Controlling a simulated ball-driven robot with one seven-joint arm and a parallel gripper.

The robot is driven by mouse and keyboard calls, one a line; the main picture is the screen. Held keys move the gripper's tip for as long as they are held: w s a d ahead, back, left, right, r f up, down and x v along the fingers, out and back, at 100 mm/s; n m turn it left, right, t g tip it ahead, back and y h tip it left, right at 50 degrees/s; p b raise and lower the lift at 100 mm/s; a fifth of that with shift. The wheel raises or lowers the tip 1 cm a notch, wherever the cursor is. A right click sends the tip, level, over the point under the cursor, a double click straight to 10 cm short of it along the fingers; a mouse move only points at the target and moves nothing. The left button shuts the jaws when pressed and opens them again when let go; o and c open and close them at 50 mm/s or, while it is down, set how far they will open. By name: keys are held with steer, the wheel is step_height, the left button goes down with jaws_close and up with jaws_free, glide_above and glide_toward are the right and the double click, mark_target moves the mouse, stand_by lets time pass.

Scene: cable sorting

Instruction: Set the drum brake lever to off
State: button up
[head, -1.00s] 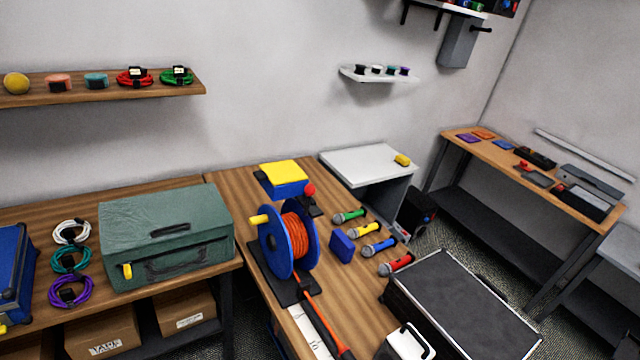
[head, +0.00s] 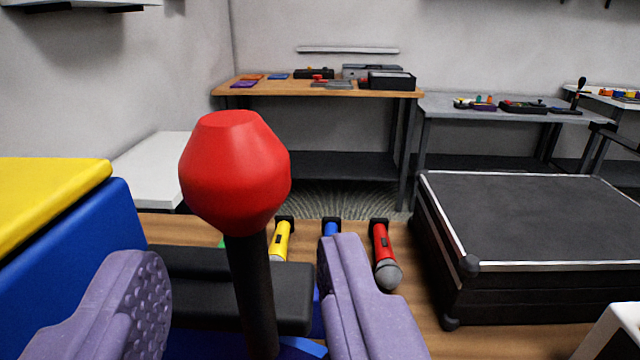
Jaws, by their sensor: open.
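The drum brake lever is a black rod with a red faceted knob (head: 236,172), large and close in the head view. It stands nearly upright, leaning slightly, with its lower end at the bottom of the frame. My gripper (head: 240,295) is open, with one purple finger on each side of the black rod, below the knob. A gap shows between the rod and each finger. A black block (head: 290,298) lies behind the rod. A bit of the blue drum (head: 300,347) shows at the bottom; the rest of it is hidden. I see no off marking.
A blue box with a yellow top (head: 75,215) stands close at left. Yellow (head: 282,240), blue (head: 331,228) and red (head: 383,255) microphones lie on the wooden table beyond. A black flight case (head: 530,225) is at right. A workbench (head: 320,88) stands against the far wall.

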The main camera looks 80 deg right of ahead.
mark_target(246, 253)
steer(key=b+x, duration=0.1)
steer(key=x, duration=0.3)
steer(key=shift+d, duration=0.1)
steer(key=shift+c, duration=0.2)
jaws_close()
